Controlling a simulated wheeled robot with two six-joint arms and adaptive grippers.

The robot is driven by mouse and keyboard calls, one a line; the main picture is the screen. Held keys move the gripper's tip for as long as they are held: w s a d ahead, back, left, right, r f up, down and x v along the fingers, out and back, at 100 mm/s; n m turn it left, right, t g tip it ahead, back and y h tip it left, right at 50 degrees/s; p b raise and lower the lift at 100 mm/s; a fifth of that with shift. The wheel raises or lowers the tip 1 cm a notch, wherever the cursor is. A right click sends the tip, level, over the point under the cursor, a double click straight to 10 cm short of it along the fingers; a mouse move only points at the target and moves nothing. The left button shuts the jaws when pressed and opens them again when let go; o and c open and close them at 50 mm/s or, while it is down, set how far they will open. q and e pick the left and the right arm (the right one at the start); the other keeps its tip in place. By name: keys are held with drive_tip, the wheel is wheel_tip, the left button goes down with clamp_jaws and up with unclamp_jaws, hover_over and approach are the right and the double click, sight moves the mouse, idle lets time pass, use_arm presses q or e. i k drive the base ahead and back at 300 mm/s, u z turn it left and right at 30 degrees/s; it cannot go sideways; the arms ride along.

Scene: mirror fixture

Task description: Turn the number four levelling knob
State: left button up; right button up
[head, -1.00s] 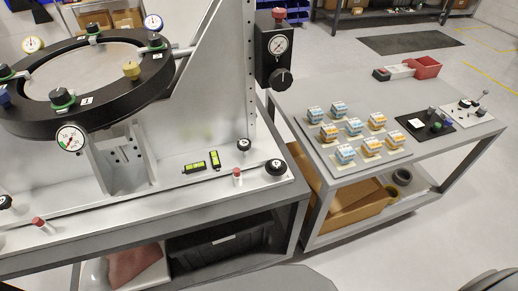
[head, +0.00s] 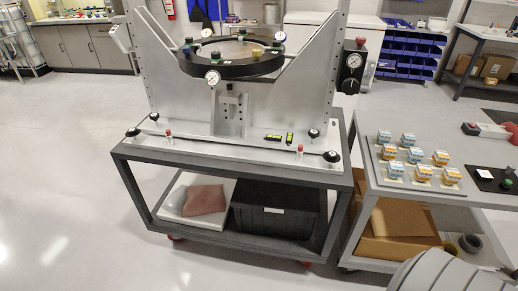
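The mirror fixture stands on a grey cart, with a round mirror in a black ring (head: 225,71) between two upright plates. Black knobs with pale tops sit near the base plate's corners: front right (head: 331,157), back right (head: 313,133), front left (head: 133,132) and back left (head: 153,117). Coloured knobs also sit on the ring, among them a yellow one (head: 256,51) and a blue one (head: 187,50). Number labels are too small to read, so I cannot tell which knob is number four. Neither gripper is in view.
Two yellow-green levels (head: 272,138) and two red-topped pins (head: 300,150) are on the base plate. A side table (head: 385,180) with several small blocks stands right. Floor is clear left and in front.

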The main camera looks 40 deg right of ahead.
sight(314, 134)
drive_tip(key=u, duration=0.55)
drive_tip(key=i, duration=1.2)
drive_tip(key=z, duration=1.45)
drive_tip(key=i, duration=0.6)
drive_tip(key=z, duration=0.6)
